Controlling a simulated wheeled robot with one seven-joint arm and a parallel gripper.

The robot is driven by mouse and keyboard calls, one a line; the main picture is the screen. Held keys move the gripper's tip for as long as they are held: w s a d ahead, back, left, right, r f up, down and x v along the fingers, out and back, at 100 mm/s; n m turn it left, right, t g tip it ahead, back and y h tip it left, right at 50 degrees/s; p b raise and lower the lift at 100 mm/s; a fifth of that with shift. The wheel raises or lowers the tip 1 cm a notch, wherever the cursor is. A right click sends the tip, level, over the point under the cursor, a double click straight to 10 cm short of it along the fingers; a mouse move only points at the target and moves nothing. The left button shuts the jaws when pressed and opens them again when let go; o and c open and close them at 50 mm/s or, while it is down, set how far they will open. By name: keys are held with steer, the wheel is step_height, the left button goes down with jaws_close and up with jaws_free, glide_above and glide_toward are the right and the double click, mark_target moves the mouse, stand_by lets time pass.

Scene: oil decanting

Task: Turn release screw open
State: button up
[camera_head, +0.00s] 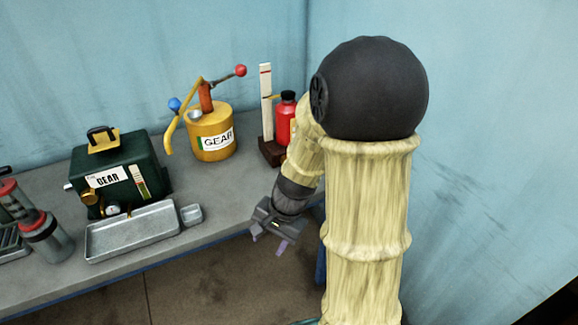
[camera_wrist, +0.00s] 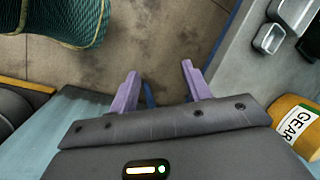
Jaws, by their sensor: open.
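My gripper (camera_head: 268,241) hangs beyond the bench's front edge, in front of the yellow can. In the wrist view its two purple fingers (camera_wrist: 160,72) are apart with nothing between them, above the floor. A dark green tank (camera_head: 150,160) labelled GEAR stands on the bench at left, with a brass fitting (camera_head: 88,198) and a round gauge (camera_head: 112,210) on its front. A yellow can (camera_head: 210,152) labelled GEAR stands further back, with a lever and spout; it also shows in the wrist view (camera_wrist: 285,112). I cannot tell which part is the release screw. My gripper touches neither vessel.
A metal tray (camera_head: 134,232) and a small metal cup (camera_head: 191,214) sit before the tank. A red bottle (camera_head: 284,125) stands by a white upright gauge (camera_head: 266,100) near the wall corner. Red-topped grey containers (camera_head: 42,236) stand at left. Bench space (camera_head: 232,195) before the can is clear.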

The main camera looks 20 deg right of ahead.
steer(key=s+r+n+h, duration=0.1)
steer(key=n, duration=0.2)
steer(key=s+r+n+h, duration=0.1)
steer(key=n, duration=0.2)
steer(key=s+r+n+t+h, duration=0.1)
steer(key=s+r+n, duration=0.1)
steer(key=n, duration=0.2)
steer(key=shift+a, duration=0.3)
steer(key=shift+c, duration=1.3)
